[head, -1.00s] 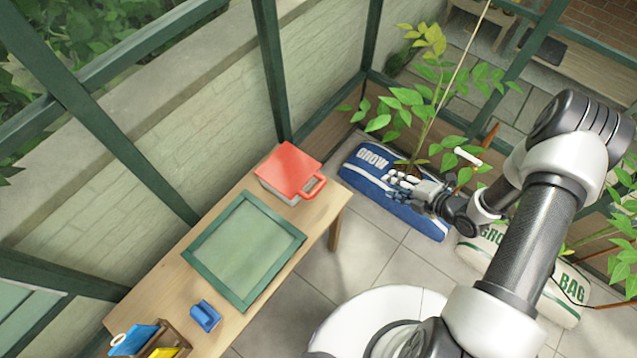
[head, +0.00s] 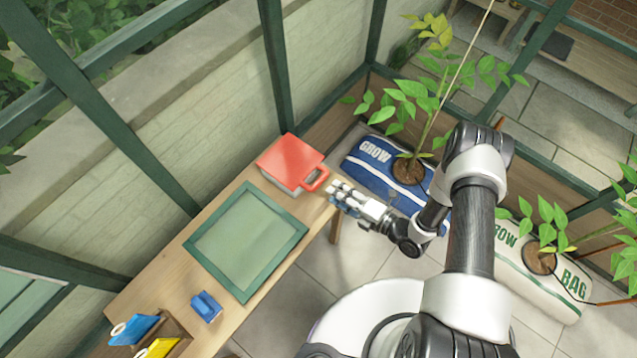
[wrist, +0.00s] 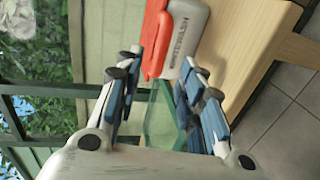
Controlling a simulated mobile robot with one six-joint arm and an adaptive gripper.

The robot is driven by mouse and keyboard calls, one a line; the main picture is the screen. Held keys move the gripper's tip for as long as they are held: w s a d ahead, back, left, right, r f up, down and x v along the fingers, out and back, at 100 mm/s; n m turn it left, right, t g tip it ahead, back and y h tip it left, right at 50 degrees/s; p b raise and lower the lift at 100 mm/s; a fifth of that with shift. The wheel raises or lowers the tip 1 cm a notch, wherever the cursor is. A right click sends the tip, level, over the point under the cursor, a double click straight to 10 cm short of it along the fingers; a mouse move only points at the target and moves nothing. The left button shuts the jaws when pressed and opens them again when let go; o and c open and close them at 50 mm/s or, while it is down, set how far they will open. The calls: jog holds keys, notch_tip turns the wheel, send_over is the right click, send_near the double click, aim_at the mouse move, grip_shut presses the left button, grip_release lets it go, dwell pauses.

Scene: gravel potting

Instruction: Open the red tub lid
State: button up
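The tub with the red lid (head: 290,160) stands at the far end of the wooden table. In the wrist view the red lid (wrist: 156,40) and the pale tub body (wrist: 187,35) with dark lettering lie ahead. My gripper's blue-padded fingers (wrist: 157,92) are spread with nothing between them.
A green-framed panel (head: 190,246) lies on the table in front of the tub. A blue object (head: 206,306) and a wooden holder (head: 172,325) with blue and yellow items are nearer. A blue grow bag (head: 375,178) with a plant is on the floor behind my gripper.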

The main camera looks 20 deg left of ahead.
aim_at(318, 181)
jog(key=b+x, duration=0.1)
jog(key=x, duration=0.7)
jog(key=shift+w+a+b, duration=0.1)
jog(key=shift+b, duration=0.25)
grip_shut()
